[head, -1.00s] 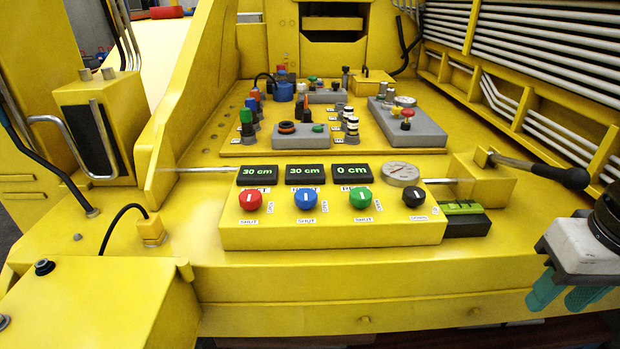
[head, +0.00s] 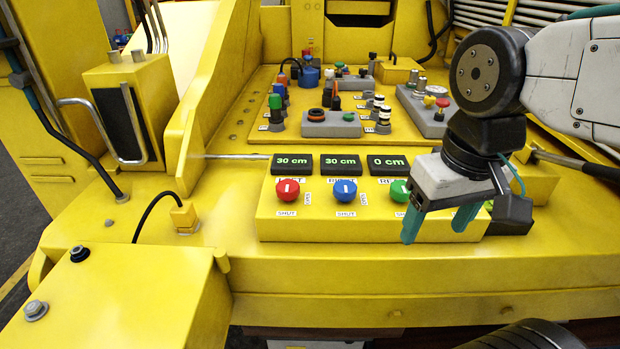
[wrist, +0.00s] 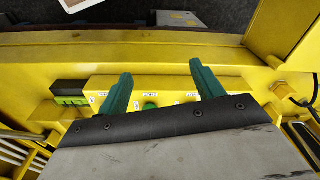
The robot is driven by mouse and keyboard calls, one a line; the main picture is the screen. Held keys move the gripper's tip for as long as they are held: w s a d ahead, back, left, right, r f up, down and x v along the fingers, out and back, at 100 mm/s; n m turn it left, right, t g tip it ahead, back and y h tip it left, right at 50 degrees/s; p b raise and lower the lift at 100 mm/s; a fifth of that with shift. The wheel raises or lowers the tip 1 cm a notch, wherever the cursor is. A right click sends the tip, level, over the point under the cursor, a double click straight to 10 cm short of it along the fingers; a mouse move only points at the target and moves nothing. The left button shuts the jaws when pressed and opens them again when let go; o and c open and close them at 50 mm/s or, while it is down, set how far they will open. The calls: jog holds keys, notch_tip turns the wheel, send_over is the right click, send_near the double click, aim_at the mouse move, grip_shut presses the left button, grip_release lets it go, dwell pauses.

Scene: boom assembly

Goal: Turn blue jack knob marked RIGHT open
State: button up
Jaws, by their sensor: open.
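The blue knob (head: 345,191) sits in the middle of the yellow control box, under a display reading 30 cm. Its white mark is upright, with a SHUT label below and an OPEN label to its right. The label above it is partly legible as RIGHT. The blue knob is not clearly visible there.
A red knob (head: 288,190) is left of the blue one, under another 30 cm display. The green knob's display (head: 388,164) reads 0 cm. A panel of switches and buttons (head: 332,123) lies behind. The yellow ledge in front of the box is clear.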

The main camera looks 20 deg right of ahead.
jog(key=w+a+r+m+g+y, duration=0.2)
jog(key=w+m, duration=0.4)
jog(key=w, duration=0.5)
jog(key=m+g+y, duration=0.1)
jog(key=m+y, duration=0.1)
jog(key=m, duration=0.4)
send_near(346, 185)
jog(key=f, duration=0.2)
jog(key=x, duration=0.7)
jog(key=shift+s+a+r, duration=0.15)
jog(key=shift+a, duration=0.15)
jog(key=c, duration=1)
